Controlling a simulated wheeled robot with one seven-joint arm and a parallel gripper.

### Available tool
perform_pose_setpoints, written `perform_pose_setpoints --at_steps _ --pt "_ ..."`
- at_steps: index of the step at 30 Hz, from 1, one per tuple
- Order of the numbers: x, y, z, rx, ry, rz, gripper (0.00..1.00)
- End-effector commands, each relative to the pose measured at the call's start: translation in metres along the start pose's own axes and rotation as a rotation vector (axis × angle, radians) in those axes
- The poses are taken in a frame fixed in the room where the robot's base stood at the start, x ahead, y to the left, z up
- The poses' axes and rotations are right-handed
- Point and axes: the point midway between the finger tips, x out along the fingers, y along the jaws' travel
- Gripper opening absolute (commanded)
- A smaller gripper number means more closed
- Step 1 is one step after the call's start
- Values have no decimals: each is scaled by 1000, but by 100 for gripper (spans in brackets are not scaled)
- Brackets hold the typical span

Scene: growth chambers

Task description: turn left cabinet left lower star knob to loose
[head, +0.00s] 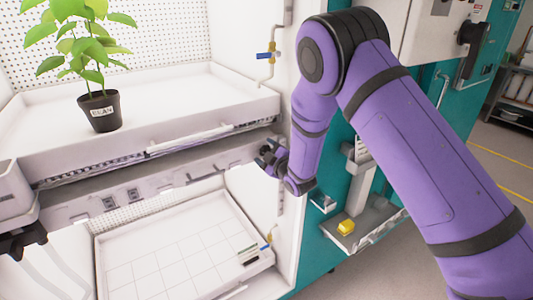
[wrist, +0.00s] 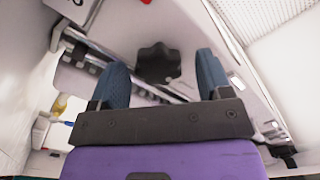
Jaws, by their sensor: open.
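A black star knob (wrist: 158,63) sits on a pale metal plate in the wrist view, between and just beyond my two blue finger pads. My gripper (wrist: 161,66) is open and nothing is held; I cannot tell whether either finger touches the knob. In the head view my gripper (head: 266,156) is at the right end of the upper shelf's front rail, and it hides the knob there. A black knob-like part (head: 22,242) shows at the rail's left end.
A potted plant (head: 99,110) stands on the upper white tray (head: 190,120). A lower gridded tray (head: 180,250) lies below the rail. The cabinet's right wall (head: 287,220) is close beside my wrist.

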Motion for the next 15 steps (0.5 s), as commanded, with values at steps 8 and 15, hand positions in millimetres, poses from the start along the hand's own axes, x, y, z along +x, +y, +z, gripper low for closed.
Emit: perform_pose_setpoints --at_steps 8,15 --pt "-19 1 0 1 -2 0 72" --pt "-65 0 1 1 -2 -1 72"
